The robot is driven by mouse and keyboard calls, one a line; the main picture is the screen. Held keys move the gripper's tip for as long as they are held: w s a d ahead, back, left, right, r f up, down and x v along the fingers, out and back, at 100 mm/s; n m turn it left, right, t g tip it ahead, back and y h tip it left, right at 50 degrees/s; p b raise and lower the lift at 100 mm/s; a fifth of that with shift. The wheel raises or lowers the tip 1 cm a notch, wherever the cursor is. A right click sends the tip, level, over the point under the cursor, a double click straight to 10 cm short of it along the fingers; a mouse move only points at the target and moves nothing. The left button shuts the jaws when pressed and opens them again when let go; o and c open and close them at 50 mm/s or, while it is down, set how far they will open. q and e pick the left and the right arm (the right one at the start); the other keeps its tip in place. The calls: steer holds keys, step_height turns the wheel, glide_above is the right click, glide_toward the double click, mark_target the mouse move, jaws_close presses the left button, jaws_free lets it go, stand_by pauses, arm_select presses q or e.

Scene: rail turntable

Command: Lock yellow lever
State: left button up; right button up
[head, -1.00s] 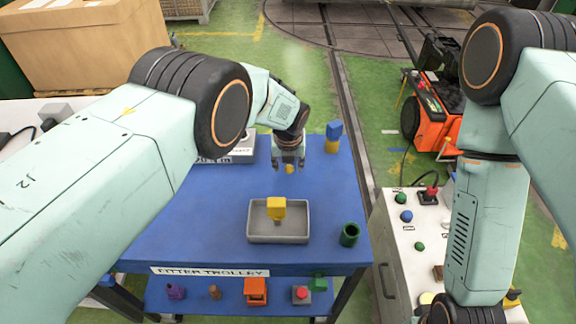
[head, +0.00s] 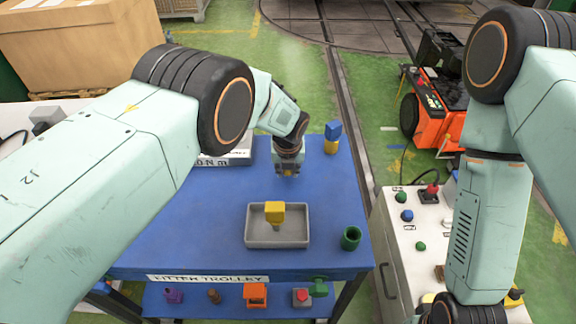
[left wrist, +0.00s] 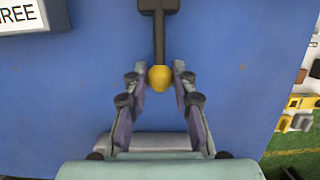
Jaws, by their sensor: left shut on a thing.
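The yellow lever is a dark bar ending in a round yellow knob (left wrist: 160,78), seen over the blue trolley top in the left wrist view. In the head view only a little of the yellow knob (head: 288,173) shows below my left gripper (head: 287,168). In the left wrist view my left gripper (left wrist: 159,80) has its two fingers on either side of the knob, shut on it. The dark bar runs from the knob toward the top of that view. My right arm hangs at the right in the head view, its fingers out of frame.
A grey tray (head: 250,240) holding a yellow-topped piece (head: 275,212) sits nearer on the blue trolley (head: 200,235). A green cup (head: 351,238) and a blue-and-yellow piece (head: 332,137) stand to the right. A white control cabinet (head: 405,250) is beside the trolley.

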arm_select(q)
steer(key=shift+a, duration=0.1)
steer(key=shift+c, duration=0.5)
steer(key=shift+w+r, duration=0.1)
steer(key=shift+r, duration=0.25)
steer(key=shift+w+r+p, duration=0.15)
steer(key=shift+r+p, duration=0.3)
steer(key=shift+r, duration=0.15)
steer(key=shift+w+r, duration=0.4)
steer(key=shift+r, duration=0.3)
